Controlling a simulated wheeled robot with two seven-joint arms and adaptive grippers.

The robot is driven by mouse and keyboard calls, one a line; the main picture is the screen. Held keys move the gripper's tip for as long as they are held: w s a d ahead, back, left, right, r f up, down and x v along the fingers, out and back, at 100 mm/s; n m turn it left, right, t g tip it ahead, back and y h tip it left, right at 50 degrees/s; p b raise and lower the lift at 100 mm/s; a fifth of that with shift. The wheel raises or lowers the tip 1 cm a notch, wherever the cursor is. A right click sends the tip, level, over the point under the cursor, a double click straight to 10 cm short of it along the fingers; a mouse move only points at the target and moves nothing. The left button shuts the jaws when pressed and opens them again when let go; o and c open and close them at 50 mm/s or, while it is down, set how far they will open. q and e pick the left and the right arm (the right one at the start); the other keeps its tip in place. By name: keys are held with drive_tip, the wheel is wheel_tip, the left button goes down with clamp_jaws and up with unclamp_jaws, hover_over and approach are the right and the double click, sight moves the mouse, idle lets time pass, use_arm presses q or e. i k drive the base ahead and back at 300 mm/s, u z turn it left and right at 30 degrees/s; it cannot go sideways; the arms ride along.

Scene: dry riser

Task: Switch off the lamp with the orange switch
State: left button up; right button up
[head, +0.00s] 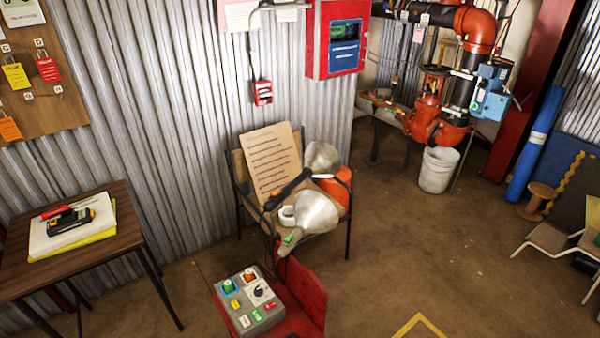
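Two lamp-like things with silvery, funnel-shaped heads lie on the chair by the corrugated wall. The farther lamp (322,158) has a dark handle running down to the left, with an orange part (272,203) at its end. The nearer lamp (317,212) points its narrow end down to the left, with a green part (290,238) there. I cannot tell whether either is lit. A grey control box (247,302) in front has a green knob (228,286), an orange knob (250,275), a dial and small coloured labels. Neither of my grippers is in view.
The control box rests on a red seat (305,290). The chair also holds a printed board (270,160), a white roll (287,215) and an orange container (338,187). A dark table (110,255) stands left.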

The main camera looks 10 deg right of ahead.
sight(276, 191)
drive_tip(key=k, duration=0.65)
drive_tip(key=z, duration=0.5)
drive_tip(key=i, duration=1.15)
drive_tip(key=u, duration=0.55)
drive_tip(key=i, duration=0.7)
drive_tip(key=u, duration=0.6)
